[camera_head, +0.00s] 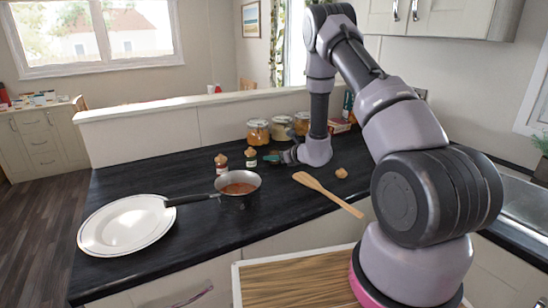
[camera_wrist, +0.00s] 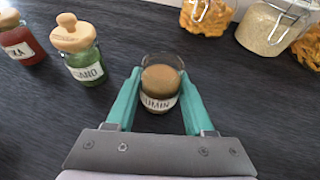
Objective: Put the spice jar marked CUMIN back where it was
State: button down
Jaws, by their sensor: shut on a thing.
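The spice jar marked CUMIN (camera_wrist: 159,103) is glass with brown contents and stands upright, its open top showing no stopper. My gripper (camera_wrist: 159,80) is shut on it, one teal finger on each side. In the head view my gripper (camera_head: 275,158) is low over the dark worktop, right of two other jars; the CUMIN jar is hard to make out there. I cannot tell whether its base touches the worktop. A small wooden stopper-like piece (camera_head: 341,173) lies on the worktop to the right of my gripper.
A green jar (camera_wrist: 85,62) and a red jar (camera_wrist: 22,44), both wooden-stoppered, stand left of the CUMIN jar. Large storage jars (camera_head: 258,132) stand behind. A saucepan (camera_head: 238,190), white plate (camera_head: 126,225) and wooden spatula (camera_head: 325,192) lie nearer the front.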

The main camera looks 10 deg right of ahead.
jog(key=shift+f, duration=0.15)
jog(key=shift+c, duration=1.4)
grip_release()
